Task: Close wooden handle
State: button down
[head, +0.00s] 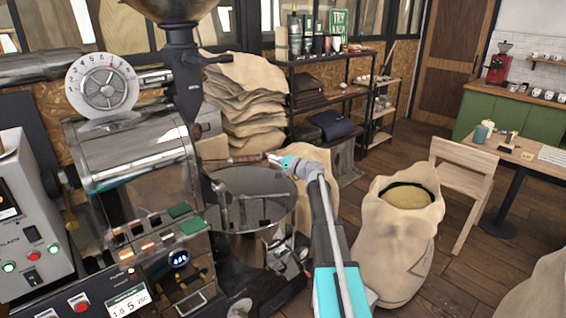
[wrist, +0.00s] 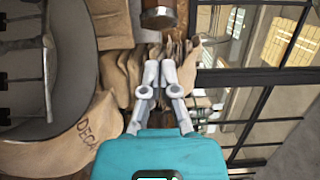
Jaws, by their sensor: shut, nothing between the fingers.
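The wooden handle (head: 243,160) is a short brown bar with a metal end, sticking out to the right from the roaster above the round cooling bin. In the wrist view, the handle (wrist: 159,22) shows at the top, its pale metal end just beyond my fingertips. My gripper (head: 273,158) is at the right end of the handle in the head view. In the wrist view, its two grey fingers (wrist: 160,70) are together with nothing between them. A small gap shows between fingertips and handle there; contact cannot be told from the head view.
The roaster (head: 135,140) and its round cooling bin (head: 250,190) stand left of and below my gripper. Stacked sacks (head: 245,95) lie behind, and an open bean sack (head: 395,245) stands to the right.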

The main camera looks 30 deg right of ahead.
jog(key=shift+w+a, duration=0.2)
jog(key=shift+a, duration=0.5)
jog(key=shift+w+a, duration=0.15)
jog(key=shift+a, duration=0.55)
